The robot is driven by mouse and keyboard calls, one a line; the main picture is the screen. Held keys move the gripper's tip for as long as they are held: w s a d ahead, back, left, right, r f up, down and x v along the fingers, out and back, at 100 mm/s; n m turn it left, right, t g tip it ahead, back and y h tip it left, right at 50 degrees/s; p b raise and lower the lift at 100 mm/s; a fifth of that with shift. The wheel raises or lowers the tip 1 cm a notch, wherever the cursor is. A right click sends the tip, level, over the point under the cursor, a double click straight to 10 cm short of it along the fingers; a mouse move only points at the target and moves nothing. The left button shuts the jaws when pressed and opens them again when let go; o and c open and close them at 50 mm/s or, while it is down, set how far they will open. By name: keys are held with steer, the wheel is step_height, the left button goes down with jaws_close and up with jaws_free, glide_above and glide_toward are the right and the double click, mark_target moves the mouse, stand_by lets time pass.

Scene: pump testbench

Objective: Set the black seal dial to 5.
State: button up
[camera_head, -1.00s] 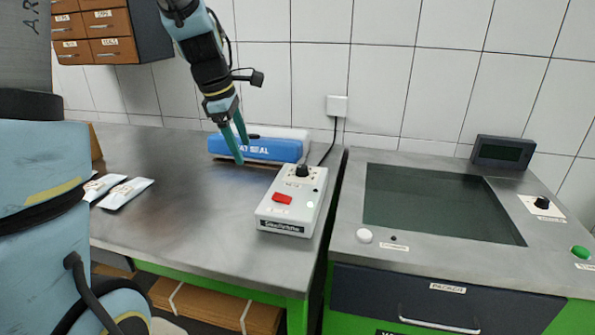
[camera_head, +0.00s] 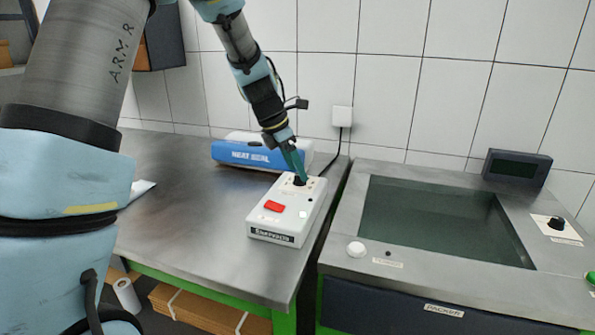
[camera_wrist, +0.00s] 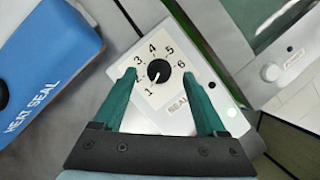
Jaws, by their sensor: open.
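The black seal dial (camera_wrist: 158,71) sits on a white plate printed 1 to 6 and labelled SEAL. Its white mark appears to point down-left toward 1. In the head view the dial (camera_head: 299,182) is on top of the white control box (camera_head: 277,235), partly behind my fingertips. My gripper (camera_wrist: 159,76) is open, with one green finger on each side of the dial and a gap visible at both sides. In the head view my gripper (camera_head: 297,172) is right at the dial; whether it touches the box is not clear.
A red switch (camera_head: 273,206) is on the same box. The blue heat sealer (camera_head: 237,154) stands behind it to the left. A recessed basin with a glassy surface (camera_head: 430,220) is in the right bench, with another black knob (camera_head: 556,223) beyond. The left worktop is mostly clear.

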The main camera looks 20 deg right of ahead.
steer(key=shift+x, duration=1)
jaws_close()
